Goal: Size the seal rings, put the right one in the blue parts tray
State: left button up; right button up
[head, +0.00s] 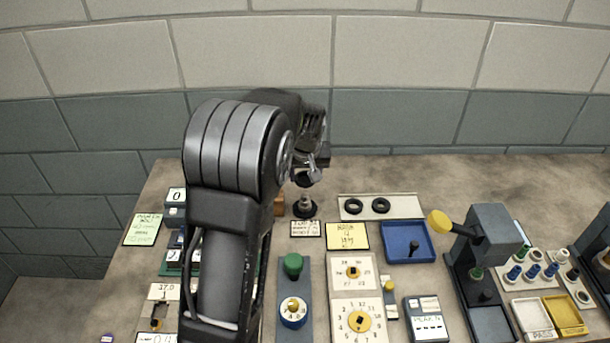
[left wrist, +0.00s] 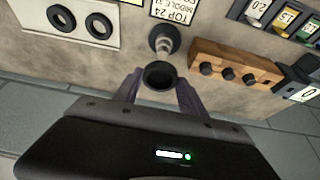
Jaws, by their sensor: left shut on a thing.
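My left gripper (head: 312,174) is shut on a black seal ring (left wrist: 160,76), which shows between its fingertips (left wrist: 158,86) in the left wrist view. The ring is at the tip end of a grey stepped cone gauge (head: 305,201) with a black base; the gauge also shows in the left wrist view (left wrist: 164,40). I cannot tell whether ring and gauge touch. Two more black rings, one left (head: 353,205) and one right (head: 381,205), lie on a pale plate (head: 408,208). The blue parts tray (head: 392,250) holds a small dark upright piece. My right gripper is out of view.
A printed card (head: 306,229) lies before the gauge, with a yellow card (head: 347,236) beside it. A wooden block (left wrist: 232,62) with dark pegs stands near the gauge. A grey press with a yellow knob (head: 440,222) stands right of the blue tray. Dials and switches fill the front.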

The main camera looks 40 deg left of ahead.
pick_arm(q)
notch_tip(320, 180, up, 7)
dwell(0.9)
dwell(0.4)
